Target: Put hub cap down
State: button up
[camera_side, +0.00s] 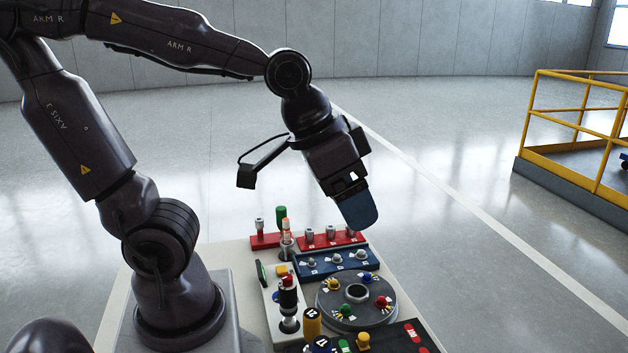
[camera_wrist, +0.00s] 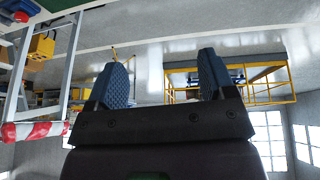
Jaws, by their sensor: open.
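My gripper (camera_side: 358,208) is open, with its blue padded fingers pointing down and to the right above the back of the work table. In the wrist view my gripper (camera_wrist: 164,76) shows two separate blue fingers with nothing between them. A round grey hub (camera_side: 333,308) lies on the table below, with coloured knobs around it. A dark round piece (camera_side: 355,293) sits at its centre; I cannot tell for certain whether this is the hub cap. The fingers are clear of the hub, above and behind it.
A blue block (camera_side: 337,262) and a red block (camera_side: 332,239) with metal fittings stand behind the hub. Several upright pieces, including a black-and-red one (camera_side: 288,297), crowd its left side. A yellow railing (camera_side: 575,112) stands far right. Open floor lies between.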

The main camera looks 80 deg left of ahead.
jog(key=shift+t+y, duration=0.3)
jog(key=shift+y, duration=0.1)
jog(key=s+a, duration=0.1)
jog(key=s+r, duration=0.1)
jog(key=s+a+r, duration=0.1)
jog(key=s, duration=0.1)
jog(key=shift+a, duration=0.35)
